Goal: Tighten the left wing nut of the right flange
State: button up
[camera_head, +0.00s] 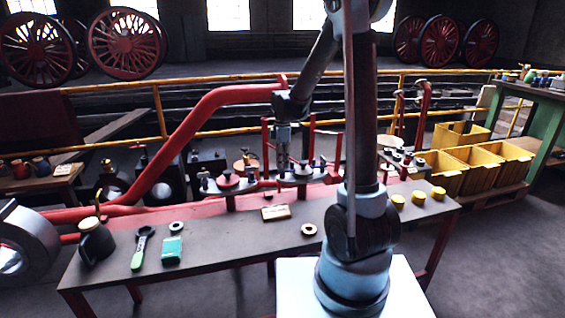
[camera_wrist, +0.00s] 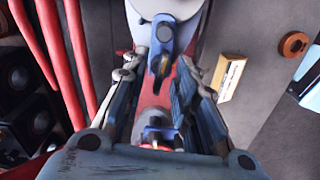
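The right flange (camera_head: 303,171) is a dark and red fitting on the red pipework behind the bench. My gripper (camera_head: 283,165) points down at its left side. In the wrist view my gripper (camera_wrist: 163,70) has its fingers apart, with a blue wing-like part (camera_wrist: 159,62) showing between them; I cannot tell whether they touch it. It looks like a wing nut, but the arm hides the left one in the head view. A silver piece (camera_wrist: 124,72) shows beside the left finger. The left flange (camera_head: 228,181) stands further left.
Yellow crates (camera_head: 480,168) stand at right. My arm blocks part of the view.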

jog(key=shift+f, duration=0.15)
grip_shut()
